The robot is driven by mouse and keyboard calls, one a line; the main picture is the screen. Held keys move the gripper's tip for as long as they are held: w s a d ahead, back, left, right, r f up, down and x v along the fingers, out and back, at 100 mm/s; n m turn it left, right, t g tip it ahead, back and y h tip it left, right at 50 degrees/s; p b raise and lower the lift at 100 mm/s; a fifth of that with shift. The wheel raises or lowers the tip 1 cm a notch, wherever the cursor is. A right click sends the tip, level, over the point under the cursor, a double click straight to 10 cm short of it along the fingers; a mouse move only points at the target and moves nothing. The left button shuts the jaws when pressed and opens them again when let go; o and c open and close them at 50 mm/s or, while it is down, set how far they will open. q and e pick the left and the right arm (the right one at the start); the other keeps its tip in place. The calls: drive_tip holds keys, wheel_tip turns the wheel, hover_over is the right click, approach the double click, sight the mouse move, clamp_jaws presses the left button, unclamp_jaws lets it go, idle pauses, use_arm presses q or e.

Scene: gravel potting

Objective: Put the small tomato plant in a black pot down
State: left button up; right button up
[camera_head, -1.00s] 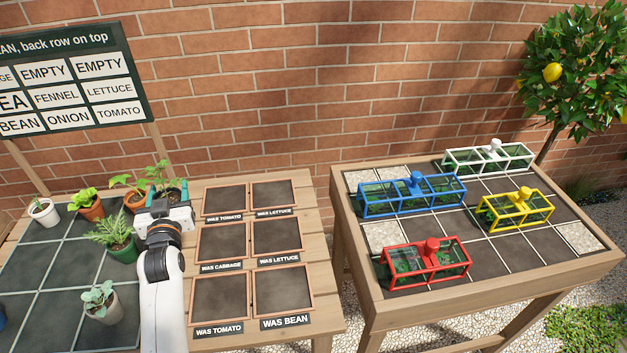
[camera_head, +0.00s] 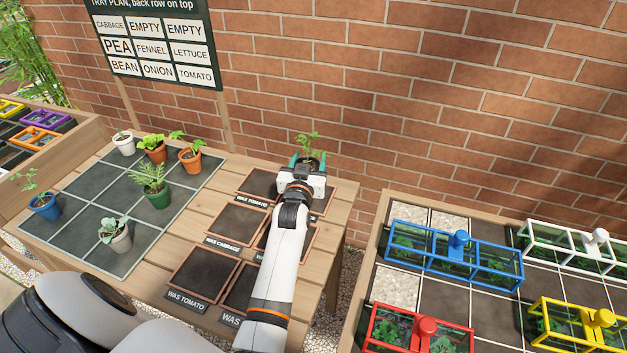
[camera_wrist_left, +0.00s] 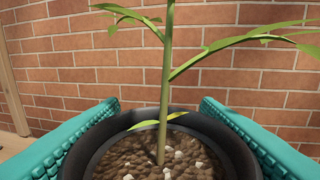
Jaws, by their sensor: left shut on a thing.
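The small tomato plant (camera_head: 311,140) stands upright in its black pot (camera_head: 315,160) at the back right of the wooden table. My left gripper (camera_head: 308,163) is shut on the pot, with a teal finger on either side. In the left wrist view the pot (camera_wrist_left: 88,160) sits between the fingers, its soil and green stem (camera_wrist_left: 166,80) in plain sight. The gripper is at the back right square tile (camera_head: 319,204), which it mostly covers; I cannot tell whether the pot touches anything below. My right gripper is not in view.
Several framed dark squares with "WAS" labels lie on the table (camera_head: 345,190); the back left one (camera_head: 258,184) is bare. Potted plants stand on the dark gridded tray (camera_head: 85,215) at left. The sign (camera_head: 150,45) stands behind. Another table (camera_head: 375,255) with coloured frames is at right.

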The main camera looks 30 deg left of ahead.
use_arm(q)
drive_tip(key=shift+f, duration=0.45)
wheel_tip(320, 180, down, 3)
drive_tip(key=shift+d+f, duration=0.1)
drive_tip(key=shift+f, duration=0.3)
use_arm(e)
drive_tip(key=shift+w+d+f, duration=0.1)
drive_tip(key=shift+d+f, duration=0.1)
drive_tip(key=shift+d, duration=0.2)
use_arm(q)
drive_tip(key=shift+f, duration=0.15)
drive_tip(key=o, duration=1)
drive_tip(key=shift+o, duration=0.2)
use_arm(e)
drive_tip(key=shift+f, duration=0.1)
